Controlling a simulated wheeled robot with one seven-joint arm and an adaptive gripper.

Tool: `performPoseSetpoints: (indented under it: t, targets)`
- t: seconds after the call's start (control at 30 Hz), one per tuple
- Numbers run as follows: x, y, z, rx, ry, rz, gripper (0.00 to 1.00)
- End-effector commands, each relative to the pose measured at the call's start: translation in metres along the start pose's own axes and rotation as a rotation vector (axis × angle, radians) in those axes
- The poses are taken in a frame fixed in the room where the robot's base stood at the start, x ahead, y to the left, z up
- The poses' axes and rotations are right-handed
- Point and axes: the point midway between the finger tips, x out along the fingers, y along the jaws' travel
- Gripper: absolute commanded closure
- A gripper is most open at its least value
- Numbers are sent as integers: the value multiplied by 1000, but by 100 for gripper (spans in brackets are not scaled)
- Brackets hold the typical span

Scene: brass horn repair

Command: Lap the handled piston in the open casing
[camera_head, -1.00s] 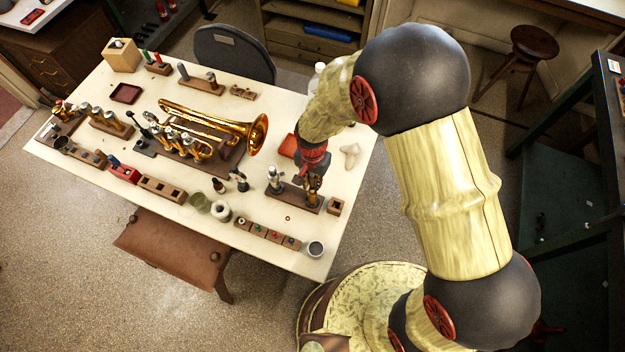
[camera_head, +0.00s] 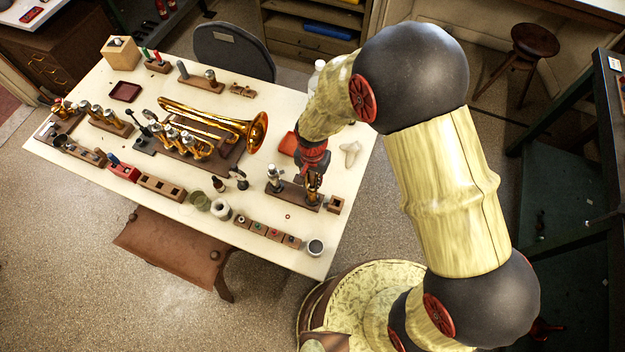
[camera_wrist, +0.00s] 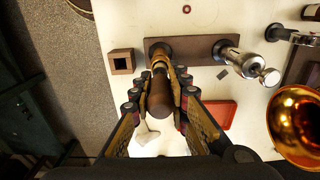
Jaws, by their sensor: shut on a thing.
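My gripper (camera_wrist: 157,100) is shut on the brown wooden handle (camera_wrist: 160,104) of the piston, with one finger on each side. The handle points toward the wrist camera. Beyond it a brass-coloured part (camera_wrist: 159,64) meets the open casing (camera_wrist: 160,48) at one end of a wooden board (camera_wrist: 200,47). The handle hides much of the casing, so I cannot tell how deep the piston sits. In the head view my gripper (camera_head: 313,177) is over the right part of the same board (camera_head: 296,197). A silver valve casing (camera_wrist: 243,63) stands at the board's other end.
A small wooden block with a square hole (camera_wrist: 122,61) stands close beside the board. A red tray (camera_wrist: 218,113), a pale cloth-like piece (camera_head: 350,153) and a brass horn (camera_head: 225,125) are near. A grey cup (camera_head: 315,247) stands at the table's front edge.

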Motion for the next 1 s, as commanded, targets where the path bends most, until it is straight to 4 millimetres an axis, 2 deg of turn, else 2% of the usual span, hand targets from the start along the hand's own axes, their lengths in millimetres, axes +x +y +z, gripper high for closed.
performPoseSetpoints:
  t: [0.5,1.0]
  targets:
    - [-24,0,0,223,1,-1,100]
    - [-25,0,0,245,0,-1,100]
